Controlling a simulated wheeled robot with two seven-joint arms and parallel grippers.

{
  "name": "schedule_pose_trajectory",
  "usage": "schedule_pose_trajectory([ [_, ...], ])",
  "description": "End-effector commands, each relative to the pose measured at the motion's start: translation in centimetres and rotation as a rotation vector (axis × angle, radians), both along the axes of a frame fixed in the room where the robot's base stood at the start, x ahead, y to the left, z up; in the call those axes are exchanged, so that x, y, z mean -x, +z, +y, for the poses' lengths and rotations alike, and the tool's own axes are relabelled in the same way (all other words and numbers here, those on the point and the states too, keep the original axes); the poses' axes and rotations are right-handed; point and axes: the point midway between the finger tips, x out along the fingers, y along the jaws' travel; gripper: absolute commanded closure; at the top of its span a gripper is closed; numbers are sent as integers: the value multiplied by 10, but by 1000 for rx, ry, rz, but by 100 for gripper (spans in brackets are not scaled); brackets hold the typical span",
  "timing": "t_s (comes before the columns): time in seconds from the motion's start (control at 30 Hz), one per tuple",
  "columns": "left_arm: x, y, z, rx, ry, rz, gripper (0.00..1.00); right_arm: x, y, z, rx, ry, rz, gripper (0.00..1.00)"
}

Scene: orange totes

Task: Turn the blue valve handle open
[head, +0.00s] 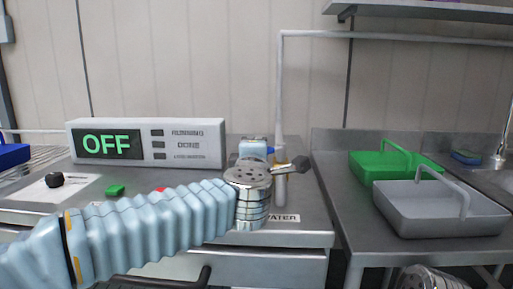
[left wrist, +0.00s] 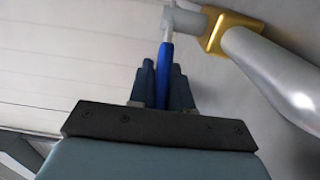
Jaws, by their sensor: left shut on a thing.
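The blue valve handle (left wrist: 165,75) stands between the two fingers of my left gripper (left wrist: 162,85) in the left wrist view, and the fingers are shut on it. The handle joins a grey valve stem beside a gold fitting (left wrist: 228,34) on a grey pipe (left wrist: 275,75). In the head view my left gripper (head: 258,150) is at the valve on the upright pipe (head: 280,100), and my wrist hides most of the handle. Part of my right arm shows at the bottom right, but its gripper is not in view.
A machine panel (head: 205,129) with a green OFF display stands at the left. A label ending in "ATER" (head: 284,217) lies below the pipe. A green basket (head: 375,165) and a grey basket (head: 440,208) sit on the right counter. A shelf (head: 430,10) hangs above.

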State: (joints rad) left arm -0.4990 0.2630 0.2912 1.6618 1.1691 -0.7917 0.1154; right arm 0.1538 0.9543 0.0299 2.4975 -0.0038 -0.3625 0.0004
Motion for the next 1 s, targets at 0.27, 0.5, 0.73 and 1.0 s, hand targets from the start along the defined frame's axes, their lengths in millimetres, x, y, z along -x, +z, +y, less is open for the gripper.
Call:
schedule_pose_trajectory([
  [0.27, 1, -2, -1, 0, 13, 4, 100, 0, 1, 0, 0, 0, 0, 100],
  [0.5, 0, -2, -1, 0, 11, 4, 77, 0, 1, 0, 0, 0, 0, 100],
  [0.73, 1, -1, -1, 0, 12, 2, 61, 0, 1, 0, 0, 0, 0, 100],
  [1.0, 10, -1, -1, 1, 11, 0, 61, 0, -1, 0, 0, 0, 0, 100],
])
